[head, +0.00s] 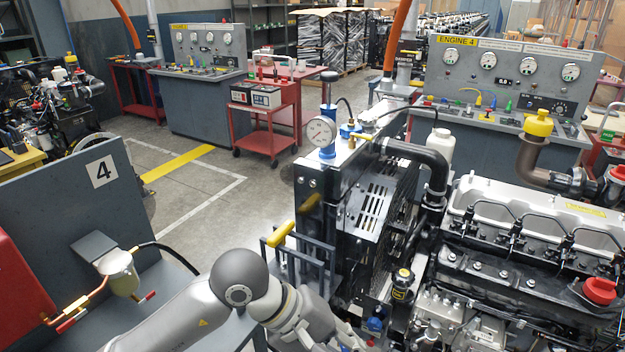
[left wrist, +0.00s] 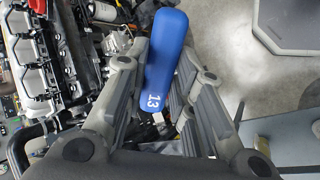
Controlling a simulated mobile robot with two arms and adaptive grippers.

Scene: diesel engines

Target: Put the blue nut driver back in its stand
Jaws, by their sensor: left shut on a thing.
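The blue nut driver (left wrist: 166,60) has a thick blue handle marked 13 and shows in the left wrist view. My left gripper (left wrist: 163,85) is shut on it, with a finger on either side of the handle. The driver's shaft is hidden. In the head view my left gripper (head: 345,338) is at the bottom edge, in front of the engine and mostly cut off. A grey rack (head: 318,250) on the engine's near side looks like the stand. A yellow-handled tool (head: 281,232) sits tilted in it. My right gripper is not in view.
The engine (head: 540,225) with its black radiator shroud (head: 372,205) fills the right side, close to my left gripper. A grey panel marked 4 (head: 60,215) and a filter bowl (head: 122,272) stand at left. Open floor (head: 205,190) lies behind.

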